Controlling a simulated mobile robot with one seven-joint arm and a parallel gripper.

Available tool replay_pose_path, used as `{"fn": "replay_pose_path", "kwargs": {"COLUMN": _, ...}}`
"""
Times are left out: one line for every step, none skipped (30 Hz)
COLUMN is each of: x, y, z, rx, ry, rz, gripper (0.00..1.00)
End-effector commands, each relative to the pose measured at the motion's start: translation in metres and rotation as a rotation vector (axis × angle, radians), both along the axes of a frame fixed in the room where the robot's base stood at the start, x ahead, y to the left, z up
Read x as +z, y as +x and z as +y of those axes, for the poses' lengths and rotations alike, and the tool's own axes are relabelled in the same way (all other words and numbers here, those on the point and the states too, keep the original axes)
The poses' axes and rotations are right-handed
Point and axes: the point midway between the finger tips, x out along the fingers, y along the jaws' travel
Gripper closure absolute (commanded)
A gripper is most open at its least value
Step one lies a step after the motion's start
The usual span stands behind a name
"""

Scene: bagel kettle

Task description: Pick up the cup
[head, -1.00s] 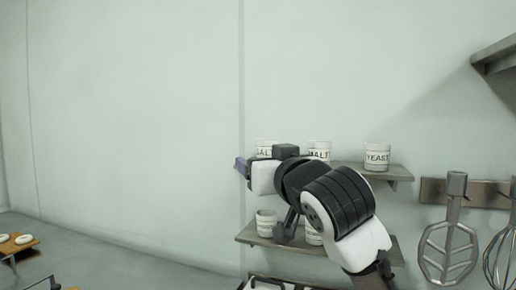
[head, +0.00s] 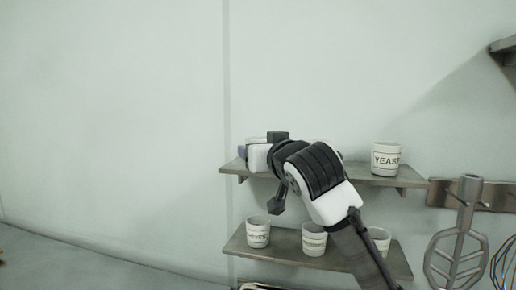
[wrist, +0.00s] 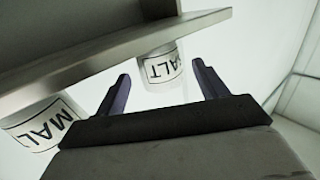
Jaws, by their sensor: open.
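Several white labelled cups stand on two wall shelves. On the upper shelf (head: 400,180), the YEAST cup (head: 386,160) is clear at the right, while my arm hides most of the others. In the wrist view, a cup whose label shows "ALT" (wrist: 161,68) lies beyond and between my fingertips, apart from them. A MALT cup (wrist: 38,125) is at the left, outside the fingers. My gripper (wrist: 162,72) is open and empty; in the head view it is at the left end of the upper shelf. The lower shelf (head: 285,252) holds more cups (head: 258,232).
The shelf edge (wrist: 120,62) runs close along the cups in the wrist view. A whisk-like tool (head: 455,240) hangs from a rack (head: 440,192) at the right. The wall to the left of the shelves is bare.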

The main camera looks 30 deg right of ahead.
Motion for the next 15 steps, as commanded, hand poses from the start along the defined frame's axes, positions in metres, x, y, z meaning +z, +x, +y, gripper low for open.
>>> {"fn": "replay_pose_path", "kwargs": {"x": 0.001, "y": 0.004, "z": -0.001, "rx": 0.000, "ry": 0.000, "rz": 0.001, "gripper": 0.28}}
{"fn": "replay_pose_path", "kwargs": {"x": 0.000, "y": 0.005, "z": -0.001, "rx": 0.000, "ry": 0.000, "rz": 0.000, "gripper": 0.28}}
{"fn": "replay_pose_path", "kwargs": {"x": 0.000, "y": 0.007, "z": -0.002, "rx": 0.000, "ry": 0.000, "rz": 0.000, "gripper": 0.28}}
{"fn": "replay_pose_path", "kwargs": {"x": 0.001, "y": 0.009, "z": -0.002, "rx": 0.000, "ry": -0.001, "rz": 0.000, "gripper": 0.28}}
{"fn": "replay_pose_path", "kwargs": {"x": 0.001, "y": 0.011, "z": -0.003, "rx": 0.000, "ry": -0.001, "rz": 0.001, "gripper": 0.28}}
{"fn": "replay_pose_path", "kwargs": {"x": 0.001, "y": 0.015, "z": -0.004, "rx": 0.000, "ry": 0.000, "rz": 0.002, "gripper": 0.28}}
{"fn": "replay_pose_path", "kwargs": {"x": 0.001, "y": 0.019, "z": -0.005, "rx": 0.000, "ry": -0.001, "rz": 0.001, "gripper": 0.28}}
{"fn": "replay_pose_path", "kwargs": {"x": 0.001, "y": 0.024, "z": -0.006, "rx": 0.000, "ry": 0.000, "rz": 0.003, "gripper": 0.28}}
{"fn": "replay_pose_path", "kwargs": {"x": 0.001, "y": 0.029, "z": -0.008, "rx": -0.001, "ry": 0.000, "rz": 0.002, "gripper": 0.28}}
{"fn": "replay_pose_path", "kwargs": {"x": 0.000, "y": 0.034, "z": -0.009, "rx": -0.001, "ry": -0.001, "rz": 0.002, "gripper": 0.28}}
{"fn": "replay_pose_path", "kwargs": {"x": 0.000, "y": 0.037, "z": -0.010, "rx": -0.001, "ry": -0.001, "rz": 0.002, "gripper": 0.28}}
{"fn": "replay_pose_path", "kwargs": {"x": -0.001, "y": 0.043, "z": -0.011, "rx": 0.001, "ry": -0.001, "rz": 0.001, "gripper": 0.28}}
{"fn": "replay_pose_path", "kwargs": {"x": -0.002, "y": 0.047, "z": -0.012, "rx": 0.001, "ry": -0.001, "rz": 0.001, "gripper": 0.28}}
{"fn": "replay_pose_path", "kwargs": {"x": -0.003, "y": 0.050, "z": -0.013, "rx": 0.000, "ry": 0.001, "rz": 0.002, "gripper": 0.28}}
{"fn": "replay_pose_path", "kwargs": {"x": -0.004, "y": 0.053, "z": -0.014, "rx": 0.001, "ry": -0.001, "rz": 0.000, "gripper": 0.28}}
